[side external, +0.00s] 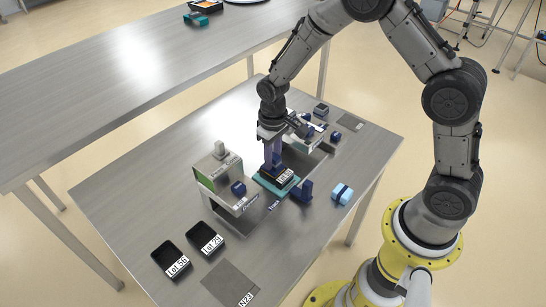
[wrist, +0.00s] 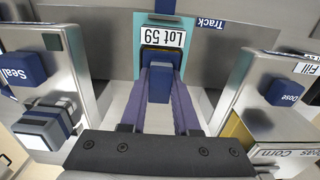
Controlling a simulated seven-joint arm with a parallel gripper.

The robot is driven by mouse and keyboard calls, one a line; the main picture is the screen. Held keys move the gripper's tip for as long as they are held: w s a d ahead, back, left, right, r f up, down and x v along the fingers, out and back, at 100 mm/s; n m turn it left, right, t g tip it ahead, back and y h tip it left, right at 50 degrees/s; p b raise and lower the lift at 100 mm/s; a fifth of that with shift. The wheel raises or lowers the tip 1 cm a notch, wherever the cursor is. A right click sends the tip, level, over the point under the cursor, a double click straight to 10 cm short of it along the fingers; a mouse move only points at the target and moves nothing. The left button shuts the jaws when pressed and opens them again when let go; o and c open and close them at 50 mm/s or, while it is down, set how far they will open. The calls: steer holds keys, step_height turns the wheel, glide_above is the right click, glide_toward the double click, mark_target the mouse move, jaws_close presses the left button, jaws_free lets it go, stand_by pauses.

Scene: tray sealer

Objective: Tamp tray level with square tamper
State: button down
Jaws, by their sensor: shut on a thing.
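My gripper (side external: 273,164) points down over the tray and is shut on the square tamper. In the wrist view the two purple fingers (wrist: 161,98) close on its dark blue handle (wrist: 160,84). The tamper's lower end is at the tray, inside or just above it; I cannot tell whether it presses the contents. The dark tray labelled Lot 59 (wrist: 163,36) sits in a teal carrier (wrist: 199,42) on the track, and also shows in the side view (side external: 286,178). The tray's contents are mostly hidden by the tamper and fingers.
A Dose station with a blue button (side external: 238,188) stands left of the carrier. A Seal station (wrist: 30,66) stands on the other side. Empty-looking black trays (side external: 170,259) (side external: 205,238) lie front left, near a grey mat (side external: 231,284). A light blue block (side external: 342,194) lies right.

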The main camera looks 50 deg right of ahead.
steer(key=shift+r, duration=4.45)
